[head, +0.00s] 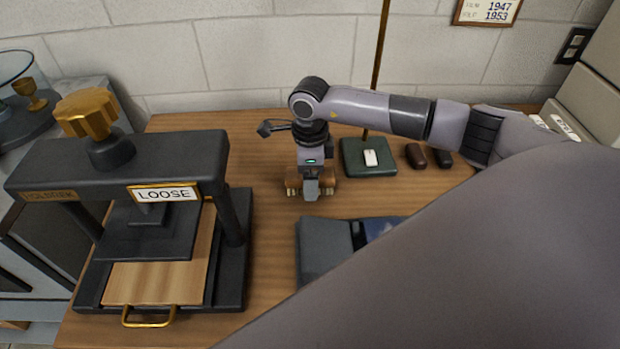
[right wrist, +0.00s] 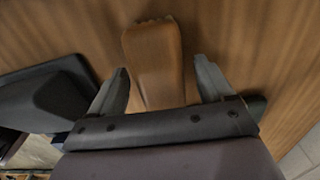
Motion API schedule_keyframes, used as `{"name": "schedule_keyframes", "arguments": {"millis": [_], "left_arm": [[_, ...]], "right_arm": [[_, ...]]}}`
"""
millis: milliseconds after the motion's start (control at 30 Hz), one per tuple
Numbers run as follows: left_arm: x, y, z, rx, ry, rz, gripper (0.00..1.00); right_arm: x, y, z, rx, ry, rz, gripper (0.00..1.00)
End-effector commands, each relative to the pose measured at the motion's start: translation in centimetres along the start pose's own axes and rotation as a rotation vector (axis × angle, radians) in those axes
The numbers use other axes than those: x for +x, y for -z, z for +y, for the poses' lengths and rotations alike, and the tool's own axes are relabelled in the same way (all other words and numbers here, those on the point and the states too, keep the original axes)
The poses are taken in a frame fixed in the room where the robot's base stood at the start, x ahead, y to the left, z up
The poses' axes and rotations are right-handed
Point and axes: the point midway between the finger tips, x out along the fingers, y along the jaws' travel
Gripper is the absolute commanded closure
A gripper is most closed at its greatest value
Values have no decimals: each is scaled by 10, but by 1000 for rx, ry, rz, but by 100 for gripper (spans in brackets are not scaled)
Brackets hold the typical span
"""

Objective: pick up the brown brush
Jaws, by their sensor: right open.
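The brown brush (head: 292,181) lies on the wooden table, with pale bristles showing along its lower edge. My right gripper (head: 311,190) comes down over its middle and hides part of it. In the right wrist view the brush (right wrist: 155,62) is an orange-brown block reaching in between the two grey fingers of my right gripper (right wrist: 161,85). The fingers are open, with a gap visible on each side of the brush. My left gripper is not in view.
A black press (head: 120,150) with a gold knob and a LOOSE label stands on the left. A dark grey flat item (head: 322,250) lies in front of the brush. A green base (head: 352,166) with a pole and two small dark objects (head: 415,155) (head: 444,158) are at the back right.

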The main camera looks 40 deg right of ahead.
Motion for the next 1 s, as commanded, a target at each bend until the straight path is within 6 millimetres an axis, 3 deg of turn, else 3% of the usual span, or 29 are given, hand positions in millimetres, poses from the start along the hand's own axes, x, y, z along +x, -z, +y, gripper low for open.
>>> {"name": "schedule_keyframes", "arguments": {"millis": [33,167,200,500,667,867,1000], "left_arm": [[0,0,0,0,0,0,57],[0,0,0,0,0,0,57],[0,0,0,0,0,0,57],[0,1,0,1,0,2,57],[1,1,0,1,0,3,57],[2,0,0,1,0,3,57],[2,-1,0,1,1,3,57]], "right_arm": [[0,0,0,0,0,0,29],[0,0,0,0,0,0,71],[0,0,0,0,0,0,76],[-2,0,0,1,1,-1,77],[-13,0,-1,1,2,-2,77],[-48,-1,-1,0,5,-4,77],[-89,-1,-2,1,7,-5,77]]}}
